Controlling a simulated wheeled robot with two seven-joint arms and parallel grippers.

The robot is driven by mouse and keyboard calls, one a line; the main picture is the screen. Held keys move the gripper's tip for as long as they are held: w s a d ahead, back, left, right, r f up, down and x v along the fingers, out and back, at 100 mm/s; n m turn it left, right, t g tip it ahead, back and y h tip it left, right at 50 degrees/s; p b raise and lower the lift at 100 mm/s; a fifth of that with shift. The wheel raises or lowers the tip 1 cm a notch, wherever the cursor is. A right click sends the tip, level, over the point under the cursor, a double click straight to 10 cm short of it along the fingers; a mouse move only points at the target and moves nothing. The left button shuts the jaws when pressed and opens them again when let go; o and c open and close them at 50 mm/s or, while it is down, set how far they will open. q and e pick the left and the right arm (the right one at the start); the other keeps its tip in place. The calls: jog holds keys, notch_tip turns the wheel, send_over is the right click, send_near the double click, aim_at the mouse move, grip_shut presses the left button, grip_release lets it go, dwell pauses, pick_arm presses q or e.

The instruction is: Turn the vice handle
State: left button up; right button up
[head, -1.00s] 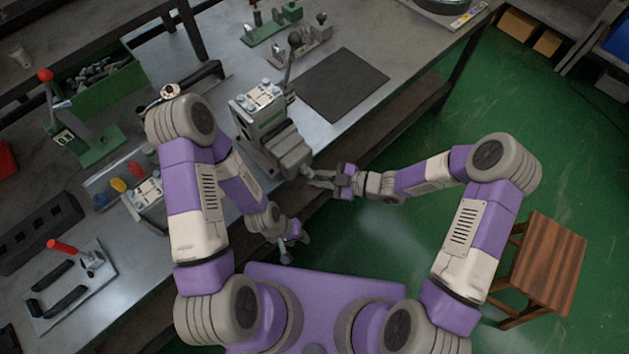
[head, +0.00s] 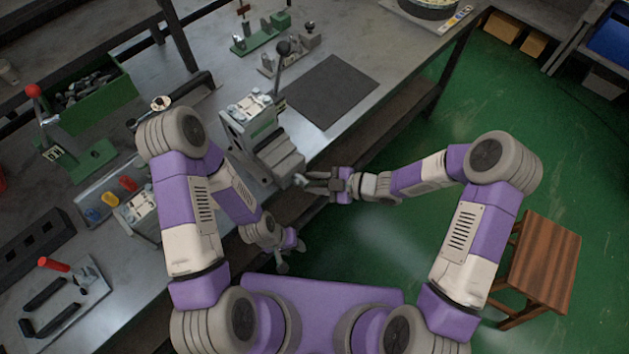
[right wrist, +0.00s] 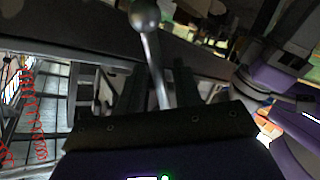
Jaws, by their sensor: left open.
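The grey vice (head: 265,135) stands at the front edge of the workbench in the head view. Its handle shows in the right wrist view as a metal rod with a ball end (right wrist: 147,17); the lower part of the rod is hidden behind the gripper body. My right gripper (head: 309,183) is just off the front end of the vice, fingers pointing at it. In the right wrist view its dark fingers (right wrist: 158,85) stand apart on either side of the rod; contact is unclear. My left gripper (head: 288,258) is open and empty, low in front of the bench.
A dark mat (head: 330,91) lies on the bench right of the vice. A lever with a dark knob (head: 283,48) stands behind the vice. A green bin (head: 100,95) and red-handled clamps are at left. A wooden stool (head: 540,262) stands on open green floor at right.

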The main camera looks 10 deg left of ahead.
jog(key=p+v, duration=0.1)
jog(key=v, duration=0.6)
jog(key=shift+d+p, duration=0.3)
jog(key=shift+p, duration=0.1)
jog(key=shift+s, duration=0.1)
